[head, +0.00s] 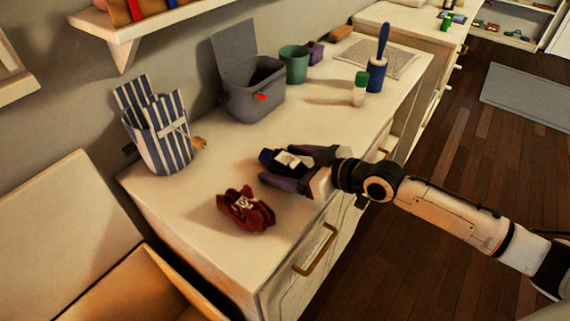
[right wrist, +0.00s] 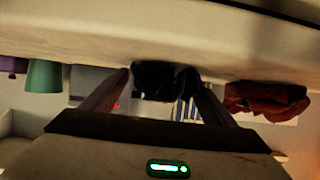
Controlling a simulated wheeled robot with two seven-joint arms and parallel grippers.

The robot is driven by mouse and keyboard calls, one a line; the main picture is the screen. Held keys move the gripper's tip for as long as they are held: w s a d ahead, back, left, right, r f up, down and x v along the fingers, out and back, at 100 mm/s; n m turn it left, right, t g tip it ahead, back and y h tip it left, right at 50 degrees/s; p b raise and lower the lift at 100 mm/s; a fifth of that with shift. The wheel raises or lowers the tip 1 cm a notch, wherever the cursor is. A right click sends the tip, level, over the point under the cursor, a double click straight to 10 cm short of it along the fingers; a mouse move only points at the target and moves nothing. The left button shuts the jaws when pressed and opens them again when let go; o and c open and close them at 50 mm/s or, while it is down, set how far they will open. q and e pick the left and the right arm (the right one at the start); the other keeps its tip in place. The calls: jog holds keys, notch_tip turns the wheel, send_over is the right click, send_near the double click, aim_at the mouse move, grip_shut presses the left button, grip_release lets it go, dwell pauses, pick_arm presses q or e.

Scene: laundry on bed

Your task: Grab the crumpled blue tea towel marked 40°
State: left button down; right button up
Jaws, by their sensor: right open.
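The crumpled dark blue tea towel (head: 268,159) with a white tag (head: 288,160) lies on the white dresser top; the tag's print is too small to read. My right gripper (head: 287,166) is open, with its two fingers on either side of the towel. In the right wrist view the towel (right wrist: 164,80) shows dark between the fingertips (right wrist: 160,84). I cannot tell whether the fingers touch it. My left gripper is not in view.
A crumpled red cloth (head: 245,209) with a tag lies left of and nearer than the towel. A striped bag (head: 163,143), an open grey bin (head: 254,92), a green cup (head: 293,64) and a blue brush holder (head: 376,76) stand on the dresser. Bare top surrounds the towel.

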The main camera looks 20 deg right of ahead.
jog(key=c, duration=1.1)
jog(key=shift+r, duration=0.1)
jog(key=shift+c, duration=0.2)
